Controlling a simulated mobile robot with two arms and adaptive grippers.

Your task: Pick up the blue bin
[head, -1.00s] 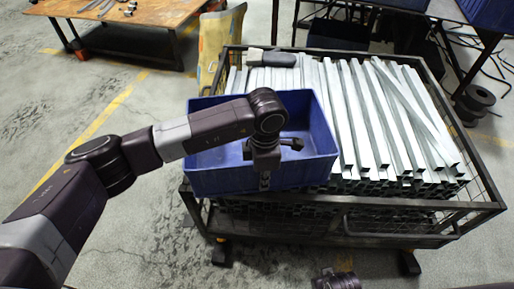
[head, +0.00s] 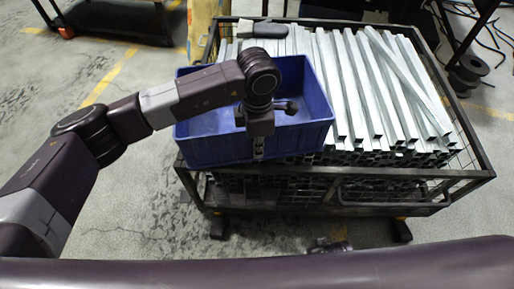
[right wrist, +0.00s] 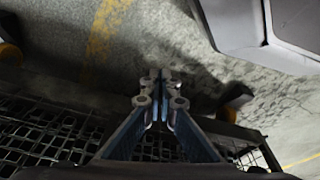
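The blue bin (head: 199,153) is an open-topped box sitting upright on the left part of the metal tubes in the wire cart. My left gripper (head: 258,150) points down at the bin's front wall, with a finger showing against the outside near the rim. The inner side is hidden, so I cannot tell whether it grips the wall. In the right wrist view, my right gripper (right wrist: 160,78) has its fingers together with nothing visible between them. The floor and dark cart mesh lie beyond it, and the bin cannot be made out there.
The cart (head: 330,208) holds long galvanized tubes (head: 375,95) beside the bin. A grey and black object (head: 263,30) lies at the tubes' far end. Floor is clear left of the cart. My dark arm link crosses the bottom.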

